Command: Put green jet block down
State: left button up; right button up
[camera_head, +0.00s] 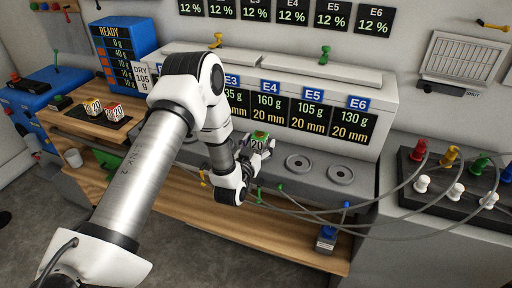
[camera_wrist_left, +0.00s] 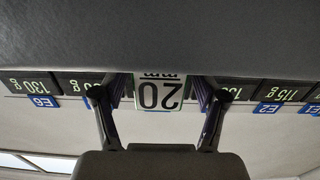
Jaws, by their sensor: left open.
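The green jet block (camera_head: 261,136) has a green top and a white face marked 20. It stands at the row of round seats below the E4 panel in the head view. Whether it sits fully down in a seat is hidden by my gripper. My left gripper (camera_head: 258,152) is around it from the near side. In the left wrist view the block's 20 mm label (camera_wrist_left: 160,92) shows upside down between the two spread fingers (camera_wrist_left: 157,100), with gaps at both sides. My right gripper is in neither view.
Two empty round seats (camera_head: 341,173) lie right of the block. Grey hoses run from there to a rack with coloured knobs (camera_head: 455,180). Two more blocks marked 20 (camera_head: 92,109) sit on a dark tray at left. A blue-capped device (camera_head: 326,238) stands on the wooden ledge.

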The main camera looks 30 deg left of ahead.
pick_arm(q)
jog(key=b+v, duration=0.1)
jog(key=v, duration=1.1)
jog(key=d+f+g, duration=0.1)
jog(key=f, duration=0.1)
jog(key=s+d+f+g+h, duration=0.1)
jog(key=f, duration=0.1)
jog(key=d+f+m+g+h, duration=0.1)
jog(key=f, duration=0.2)
jog(key=shift+s+d, duration=0.25)
jog(key=shift+s, duration=0.05)
jog(key=s+d+f+m+g+h, duration=0.1)
jog(key=s+d+f+g, duration=0.25)
jog(key=s+f, duration=0.2)
jog(key=s+d+f+g+h, duration=0.1)
jog(key=s+d+f+g, duration=0.1)
jog(key=s+f+g, duration=0.3)
jog(key=s+d+f+g, duration=0.1)
jog(key=s+f+g, duration=0.2)
jog(key=s, duration=0.3)
jog(key=s+d+f+g, duration=0.1)
jog(key=s+f+g, duration=0.2)
jog(key=s, duration=0.4)
jog(key=shift+s+d, duration=0.15)
jog(key=shift+s, duration=0.15)
